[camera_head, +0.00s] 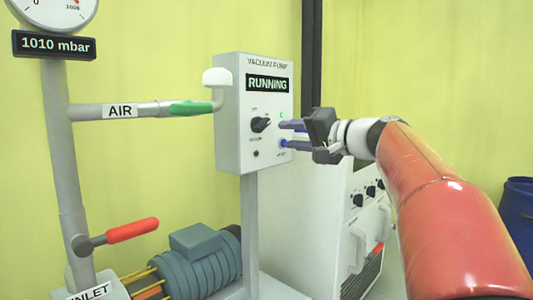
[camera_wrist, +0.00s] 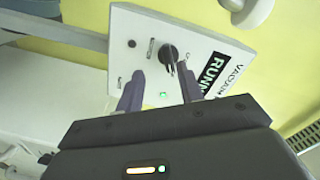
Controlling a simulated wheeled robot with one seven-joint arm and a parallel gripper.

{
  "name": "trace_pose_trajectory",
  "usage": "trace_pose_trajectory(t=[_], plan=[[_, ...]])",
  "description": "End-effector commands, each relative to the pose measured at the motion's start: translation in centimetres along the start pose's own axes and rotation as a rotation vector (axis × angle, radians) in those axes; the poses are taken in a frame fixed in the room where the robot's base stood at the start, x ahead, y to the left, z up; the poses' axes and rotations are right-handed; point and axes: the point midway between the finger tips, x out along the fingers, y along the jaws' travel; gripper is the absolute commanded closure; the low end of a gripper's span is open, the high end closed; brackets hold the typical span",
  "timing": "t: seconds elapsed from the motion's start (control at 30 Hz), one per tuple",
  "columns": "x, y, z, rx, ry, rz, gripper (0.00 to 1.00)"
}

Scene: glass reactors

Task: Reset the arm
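My gripper (camera_head: 292,134) is at the right side of the vacuum pump control box (camera_head: 229,125), with its fingers pointing left toward the box front. In the wrist view my gripper (camera_wrist: 160,88) has its two fingers spread apart with nothing between them. The black knob (camera_head: 261,124) is on the box face; it also shows in the wrist view (camera_wrist: 168,53), just beyond the fingertips. The box display (camera_head: 267,84) reads RUNNING. I cannot tell whether the fingertips touch the box.
A white cabinet (camera_head: 315,215) with knobs and a handle stands below my arm. A pump motor (camera_head: 195,260) is below. A blue barrel (camera_head: 517,210) stands far right.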

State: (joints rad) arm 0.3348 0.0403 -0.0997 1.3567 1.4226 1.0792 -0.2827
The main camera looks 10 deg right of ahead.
Motion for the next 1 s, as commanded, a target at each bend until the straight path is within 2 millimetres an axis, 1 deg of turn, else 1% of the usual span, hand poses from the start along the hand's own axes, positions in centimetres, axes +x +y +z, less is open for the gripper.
trace_pose_trajectory(t=[0.03,0.07,0.13,0.17,0.2,0.23,0.27,0.3,0.37,0.4,0.47,0.5,0.6,0.7,0.8,1.0], plan=[[-0.2,-0.2,1.6,-0.004,-0.026,0.037,0.63],[-0.3,0.1,2.9,-0.009,-0.046,0.072,0.63],[-1.0,1.1,6.8,-0.025,-0.107,0.176,0.63],[-1.6,1.6,8.8,-0.038,-0.138,0.227,0.63],[-2.4,2.6,11.4,-0.058,-0.18,0.299,0.63],[-3.2,3.3,13.5,-0.079,-0.213,0.354,0.63],[-4.2,4.2,15.5,-0.099,-0.245,0.407,0.63],[-5.5,5.4,18.0,-0.133,-0.285,0.477,0.63],[-7.8,7.2,21.6,-0.191,-0.346,0.578,0.63],[-9.4,8.5,23.8,-0.234,-0.383,0.641,0.63],[-11.9,10.4,26.7,-0.305,-0.436,0.73,0.63],[-13.5,11.6,28.3,-0.353,-0.467,0.782,0.63],[-16.9,14.3,31.3,-0.465,-0.526,0.886,0.63],[-19.1,16.1,32.9,-0.546,-0.562,0.951,0.63],[-20.2,17.1,33.6,-0.588,-0.578,0.983,0.63],[-20.5,17.4,33.8,-0.598,-0.584,0.993,0.63]])
